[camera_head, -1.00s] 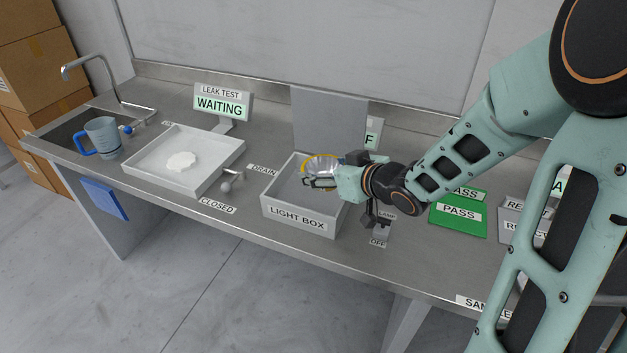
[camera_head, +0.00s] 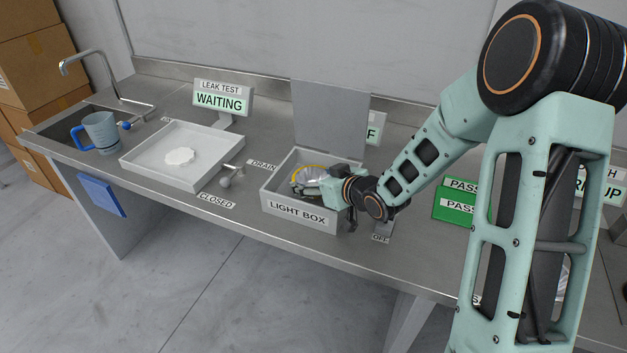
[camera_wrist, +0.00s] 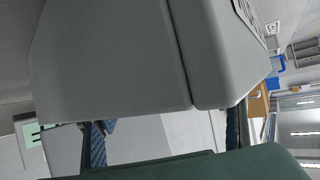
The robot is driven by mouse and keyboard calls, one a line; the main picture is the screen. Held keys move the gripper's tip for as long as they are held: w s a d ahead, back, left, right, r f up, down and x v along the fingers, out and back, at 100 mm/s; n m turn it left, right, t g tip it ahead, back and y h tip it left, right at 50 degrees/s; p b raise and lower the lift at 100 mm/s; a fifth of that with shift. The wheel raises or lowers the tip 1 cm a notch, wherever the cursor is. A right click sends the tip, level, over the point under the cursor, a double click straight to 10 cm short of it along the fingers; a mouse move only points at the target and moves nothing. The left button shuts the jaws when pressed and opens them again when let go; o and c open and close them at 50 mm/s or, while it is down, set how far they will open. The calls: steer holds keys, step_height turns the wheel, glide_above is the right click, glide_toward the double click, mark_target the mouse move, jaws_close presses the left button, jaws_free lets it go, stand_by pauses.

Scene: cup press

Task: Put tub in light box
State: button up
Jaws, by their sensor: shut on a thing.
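The light box (camera_head: 297,216) is an open grey box with its lid raised at the back, in the middle of the counter in the head view. My gripper (camera_head: 304,184) is inside the box opening, reaching in from the right. It is shut on the tub (camera_head: 316,171), a clear vessel with a yellow rim, only partly visible past the fingers. I cannot tell whether the tub touches the box floor.
A white tray (camera_head: 147,166) with a white disc stands left of the light box, with a drain lever (camera_head: 226,178) between them. A blue-handled jug (camera_head: 101,132) stands by the sink. The leak test sign (camera_head: 221,100) reads WAITING.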

steer(key=shift+f, duration=0.25)
steer(key=o, duration=0.7)
steer(key=shift+r, duration=0.1)
steer(key=shift+r, duration=0.1)
steer(key=shift+r, duration=0.2)
steer(key=p+v, duration=0.2)
steer(key=v, duration=0.8)
steer(key=shift+s+d+r, duration=0.1)
steer(key=shift+s+d, duration=0.15)
steer(key=shift+s+d+r, duration=0.2)
steer(key=shift+s+d, duration=0.05)
steer(key=shift+s, duration=0.25)
